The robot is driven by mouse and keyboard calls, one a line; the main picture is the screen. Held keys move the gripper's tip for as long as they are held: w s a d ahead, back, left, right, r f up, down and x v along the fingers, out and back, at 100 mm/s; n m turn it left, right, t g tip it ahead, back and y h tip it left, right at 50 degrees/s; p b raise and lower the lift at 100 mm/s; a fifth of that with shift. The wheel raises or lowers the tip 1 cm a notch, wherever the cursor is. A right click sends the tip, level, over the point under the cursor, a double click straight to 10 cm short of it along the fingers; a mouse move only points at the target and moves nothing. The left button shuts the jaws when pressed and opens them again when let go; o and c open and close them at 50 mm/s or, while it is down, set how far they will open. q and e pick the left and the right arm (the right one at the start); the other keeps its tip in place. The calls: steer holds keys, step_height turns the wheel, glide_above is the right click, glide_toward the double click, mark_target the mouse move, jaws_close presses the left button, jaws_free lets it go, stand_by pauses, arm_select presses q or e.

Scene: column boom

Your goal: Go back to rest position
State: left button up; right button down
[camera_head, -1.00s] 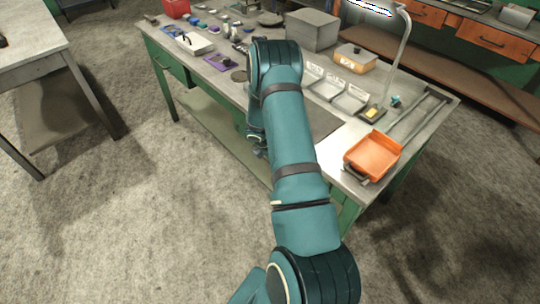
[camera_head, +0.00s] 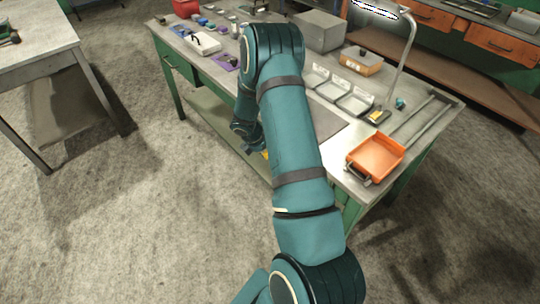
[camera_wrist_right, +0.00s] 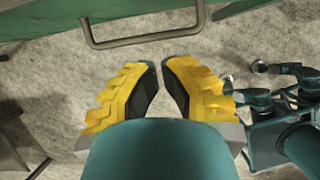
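My right arm reaches up through the middle of the head view, with its elbow over the workbench (camera_head: 335,150). A yellow bit of my right gripper shows low beside the bench's front edge, mostly hidden by the arm. In the right wrist view, the right gripper (camera_wrist_right: 161,75) has two yellow fingers with dark pads. A gap with bare floor shows between them; it is open and empty. My left gripper cannot be made out in the head view.
An orange tray (camera_head: 375,157) sits at the bench's near right corner, beside a lamp (camera_head: 404,50). A grey box (camera_head: 318,31) stands at the back. A metal handle (camera_wrist_right: 145,40) on a green front lies ahead of the right gripper. Floor (camera_head: 150,220) left of the arm is clear.

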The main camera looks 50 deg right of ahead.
steer(key=shift+v, duration=1.85)
steer(key=shift+a, duration=0.1)
steer(key=a+f+m+t+y, duration=0.1)
steer(key=a+f+m+y, duration=0.2)
steer(key=a, duration=1)
steer(key=a+f+m+t+y, duration=0.1)
steer(key=a+f+m+y, duration=0.25)
steer(key=a, duration=0.95)
steer(key=s+a+m, duration=0.4)
steer(key=a+m, duration=0.1)
steer(key=a, duration=0.3)
steer(key=s+a+r+m+y, duration=0.1)
steer(key=s+a+m, duration=0.3)
steer(key=a, duration=0.4)
steer(key=shift+m+t, duration=0.4)
steer(key=shift+m, duration=0.35)
steer(key=shift+r+y, duration=0.1)
steer(key=shift+y, duration=0.15)
